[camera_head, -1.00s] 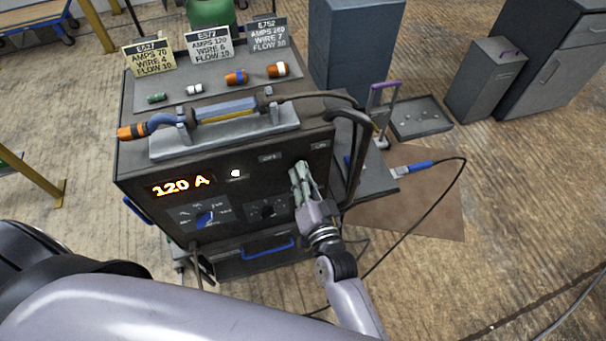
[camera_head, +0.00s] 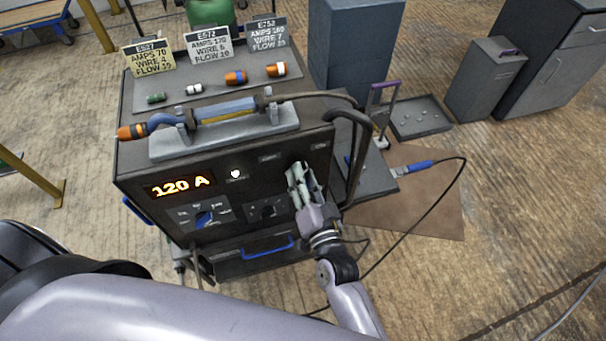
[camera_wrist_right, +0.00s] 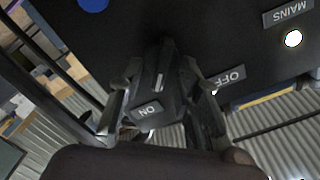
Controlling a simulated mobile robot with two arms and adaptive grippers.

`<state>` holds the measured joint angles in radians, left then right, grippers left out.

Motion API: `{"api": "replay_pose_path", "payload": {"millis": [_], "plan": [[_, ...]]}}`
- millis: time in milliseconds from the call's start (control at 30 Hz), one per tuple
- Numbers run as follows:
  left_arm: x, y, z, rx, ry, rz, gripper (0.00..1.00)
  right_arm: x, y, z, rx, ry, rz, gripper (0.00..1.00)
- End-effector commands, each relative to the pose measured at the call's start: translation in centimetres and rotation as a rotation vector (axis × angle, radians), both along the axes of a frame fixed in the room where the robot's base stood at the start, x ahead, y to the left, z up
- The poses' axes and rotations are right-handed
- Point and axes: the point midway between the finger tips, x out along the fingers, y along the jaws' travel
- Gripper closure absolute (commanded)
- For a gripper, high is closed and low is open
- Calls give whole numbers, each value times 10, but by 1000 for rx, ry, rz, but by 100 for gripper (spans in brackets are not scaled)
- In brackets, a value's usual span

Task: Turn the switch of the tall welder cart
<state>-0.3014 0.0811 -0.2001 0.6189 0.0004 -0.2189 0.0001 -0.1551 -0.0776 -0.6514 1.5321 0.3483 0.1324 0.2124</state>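The tall welder cart (camera_head: 140,205) is a dark box with a lit 120 A display, seen in the head view. Its switch, a dark knob with a white line (camera_wrist_right: 160,72), shows in the right wrist view between my right gripper's fingers. The line's lower end points towards the ON label (camera_wrist_right: 148,111); the OFF label (camera_wrist_right: 231,78) is to the right. My right gripper (camera_head: 299,177) is open at the front panel and hides the switch in the head view. In the wrist view its fingers (camera_wrist_right: 163,97) stand apart on either side of the knob. My left gripper is not in view.
A lit white lamp (camera_wrist_right: 292,39) sits by the MAINS label. A torch (camera_head: 225,109) rests on top of the cart, with its hose curving down the right side. A blue handle (camera_head: 268,249) is below the panel. Cabinets stand at the back right.

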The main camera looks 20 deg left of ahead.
Motion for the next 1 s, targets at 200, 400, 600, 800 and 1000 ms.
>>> {"api": "replay_pose_path", "payload": {"millis": [200, 400, 600, 800, 1000], "plan": [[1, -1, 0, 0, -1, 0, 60, -36, -24, -2, -2, 4, 1, 69], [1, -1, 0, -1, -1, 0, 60, -70, -47, -1, -2, 4, 1, 69], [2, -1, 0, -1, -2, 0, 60, -90, -60, -1, -1, 2, 1, 69], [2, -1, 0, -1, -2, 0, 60, -94, -63, -1, 0, 2, 1, 69], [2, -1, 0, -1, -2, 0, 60, -94, -63, -1, 0, 2, 1, 69]]}}
